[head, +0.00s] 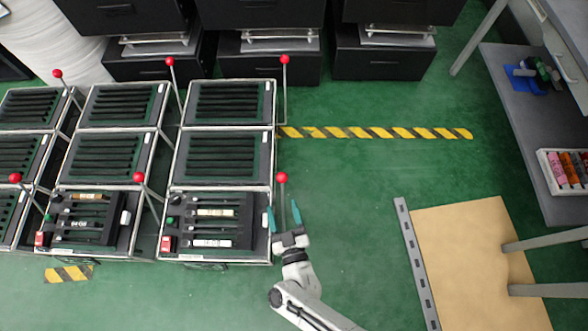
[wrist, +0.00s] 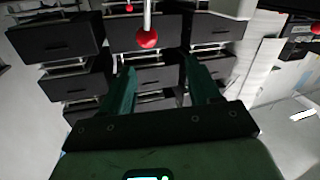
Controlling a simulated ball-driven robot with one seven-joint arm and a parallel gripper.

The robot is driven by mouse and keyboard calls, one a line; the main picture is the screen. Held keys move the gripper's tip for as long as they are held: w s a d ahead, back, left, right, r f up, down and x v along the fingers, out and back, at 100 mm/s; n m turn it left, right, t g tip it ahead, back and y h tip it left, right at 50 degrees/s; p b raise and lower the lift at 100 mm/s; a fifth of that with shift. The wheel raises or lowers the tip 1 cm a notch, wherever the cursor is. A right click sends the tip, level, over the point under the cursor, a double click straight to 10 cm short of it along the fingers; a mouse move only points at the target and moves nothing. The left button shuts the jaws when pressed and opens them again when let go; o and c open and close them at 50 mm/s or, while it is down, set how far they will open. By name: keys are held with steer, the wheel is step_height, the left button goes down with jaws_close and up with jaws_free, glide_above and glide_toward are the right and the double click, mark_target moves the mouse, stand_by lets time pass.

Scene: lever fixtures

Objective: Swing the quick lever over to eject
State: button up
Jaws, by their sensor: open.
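Several levers with red ball knobs stand on the rack fixtures; I cannot read which is named quick. The nearest lever knob (head: 281,178) is at the right edge of the front right fixture (head: 262,254). My gripper (head: 281,207) is open, its two green fingers pointing toward this knob and set a little below it in the head view. In the wrist view a red knob (wrist: 148,39) on a pale rod shows beyond the open fingers (wrist: 160,68), between them sideways. The fingers look empty and apart from the knob.
More lever knobs stand at the back (head: 285,59) and to the left (head: 138,177). Black cabinets (head: 268,65) line the back. Green floor to the right is clear up to a tan board (head: 475,260) and a grey shelf (head: 520,110).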

mark_target(283, 183)
steer(key=shift+h, duration=0.5)
steer(key=w+b, duration=0.1)
steer(key=w, duration=0.2)
steer(key=w+f+b, duration=0.1)
steer(key=w+b, duration=0.1)
steer(key=w, duration=0.1)
steer(key=w+b, duration=0.1)
steer(key=w, duration=0.3)
steer(key=shift+f+b, duration=0.2)
steer(key=shift+b, duration=0.1)
steer(key=shift+w+a+r, duration=0.1)
steer(key=shift+w, duration=0.35)
steer(key=shift+c, duration=0.4)
jaws_close()
